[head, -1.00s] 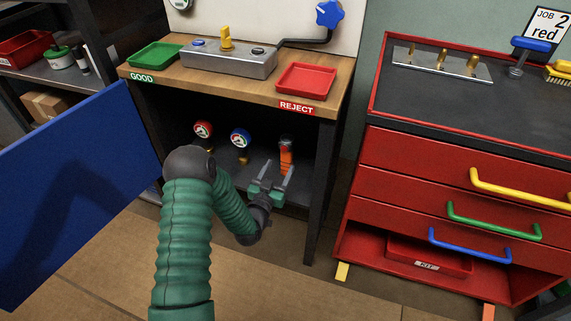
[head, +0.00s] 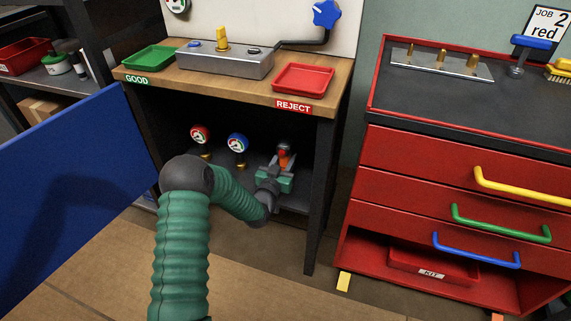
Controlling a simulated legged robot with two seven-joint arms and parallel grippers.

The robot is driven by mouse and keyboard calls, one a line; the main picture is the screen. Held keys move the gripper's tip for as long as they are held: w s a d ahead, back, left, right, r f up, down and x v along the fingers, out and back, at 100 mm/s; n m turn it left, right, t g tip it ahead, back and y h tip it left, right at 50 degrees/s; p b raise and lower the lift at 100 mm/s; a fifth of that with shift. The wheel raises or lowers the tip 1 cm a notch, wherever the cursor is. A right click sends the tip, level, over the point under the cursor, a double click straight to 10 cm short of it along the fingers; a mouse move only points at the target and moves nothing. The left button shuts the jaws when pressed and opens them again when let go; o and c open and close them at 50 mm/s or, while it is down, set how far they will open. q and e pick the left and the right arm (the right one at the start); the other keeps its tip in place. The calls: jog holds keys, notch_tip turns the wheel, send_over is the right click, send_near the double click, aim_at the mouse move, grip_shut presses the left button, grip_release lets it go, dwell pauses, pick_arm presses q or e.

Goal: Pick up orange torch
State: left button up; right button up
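The orange torch (head: 283,155) stands upright on the shelf inside the dark cabinet under the wooden bench, right of two gauges. Only its upper part shows. My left gripper (head: 279,165) reaches in from the front, its fingers spread on either side of the torch, and hides the lower part. Whether the fingers touch it cannot be seen. My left arm comes up from the bottom and bends right into the cabinet. My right gripper is not in view.
The bench top (head: 225,83) is above and a dark cabinet leg is to the right. A blue door (head: 75,190) hangs open at left. A red drawer cabinet (head: 420,165) stands right.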

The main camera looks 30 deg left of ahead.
pick_arm(q)
grip_shut()
